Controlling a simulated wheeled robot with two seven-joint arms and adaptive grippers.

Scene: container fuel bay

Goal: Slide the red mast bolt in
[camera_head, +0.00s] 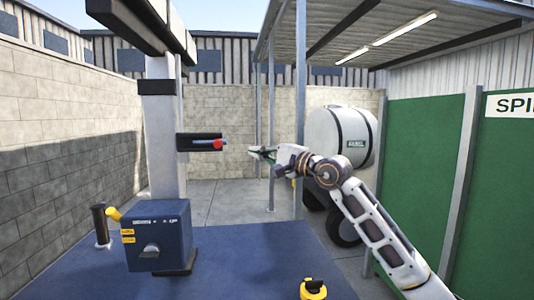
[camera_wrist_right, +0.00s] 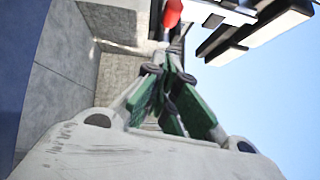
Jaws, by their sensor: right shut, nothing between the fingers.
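The red mast bolt (camera_head: 218,144) shows as a red knob at the right end of a black bracket (camera_head: 195,142) on the grey mast (camera_head: 162,135). How far the bolt sits in the bracket cannot be told. In the right wrist view the red knob (camera_wrist_right: 172,13) is at the top, beyond the fingertips. My right gripper (camera_head: 254,152) is shut and empty, to the right of the knob with a visible gap. Its green fingers (camera_wrist_right: 172,75) come together in the wrist view. My left gripper is not in view.
A blue winch box (camera_head: 158,235) with a yellow handle (camera_head: 114,214) stands at the mast's foot on a blue deck (camera_head: 250,265). A yellow-black object (camera_head: 313,289) is at the front. A metal post (camera_head: 300,110) and white tank (camera_head: 342,137) stand behind my right arm.

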